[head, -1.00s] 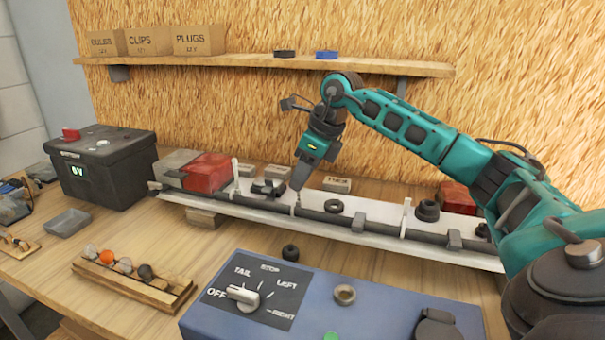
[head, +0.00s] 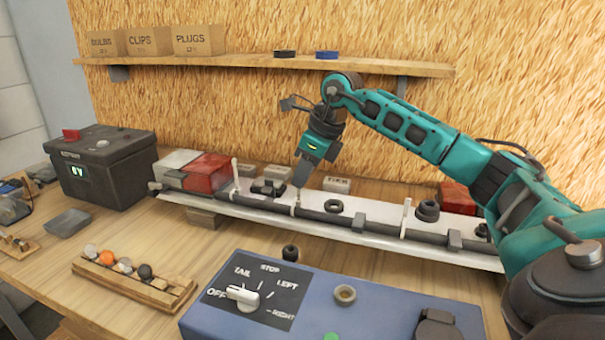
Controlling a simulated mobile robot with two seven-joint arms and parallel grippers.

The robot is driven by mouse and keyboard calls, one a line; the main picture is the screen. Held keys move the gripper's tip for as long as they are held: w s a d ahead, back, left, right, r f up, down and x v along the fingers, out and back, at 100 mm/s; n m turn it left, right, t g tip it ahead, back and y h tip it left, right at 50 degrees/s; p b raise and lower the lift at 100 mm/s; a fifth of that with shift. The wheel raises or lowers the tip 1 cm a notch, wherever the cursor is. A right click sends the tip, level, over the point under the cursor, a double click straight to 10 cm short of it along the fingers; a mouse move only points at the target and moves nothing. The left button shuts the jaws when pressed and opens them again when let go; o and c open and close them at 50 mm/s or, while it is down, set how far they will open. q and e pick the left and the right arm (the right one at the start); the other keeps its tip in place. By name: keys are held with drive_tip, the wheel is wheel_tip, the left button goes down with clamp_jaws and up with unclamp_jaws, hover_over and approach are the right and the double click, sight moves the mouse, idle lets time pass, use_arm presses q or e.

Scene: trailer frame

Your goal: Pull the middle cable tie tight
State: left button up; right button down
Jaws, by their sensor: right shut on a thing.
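The middle cable tie (head: 296,208) is a thin white band around the dark cable (head: 350,222) on the long white trailer frame (head: 272,216). My right gripper (head: 298,187) points down just above this band and is shut on the tie's tail, which its fingertips mostly hide. How tightly the band sits on the cable is too small to tell. The left cable tie (head: 235,176) and the right cable tie (head: 405,217) each have a white tail standing up. My left gripper is out of view.
A red and white lamp (head: 208,172) sits at the frame's left end, beside a black battery box (head: 100,170). A blue switch box (head: 385,300) stands in front. A wooden rack (head: 130,282) holds several small balls. A shelf (head: 250,62) hangs behind.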

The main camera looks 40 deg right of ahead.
idle(0.5)
drive_tip(key=shift+r, duration=0.1)
wheel_tip(320, 180, up, 2)
drive_tip(key=p, duration=0.2)
drive_tip(key=shift+r+p, duration=0.25)
drive_tip(key=shift+p, duration=0.05)
drive_tip(key=c, duration=1.2)
unclamp_jaws()
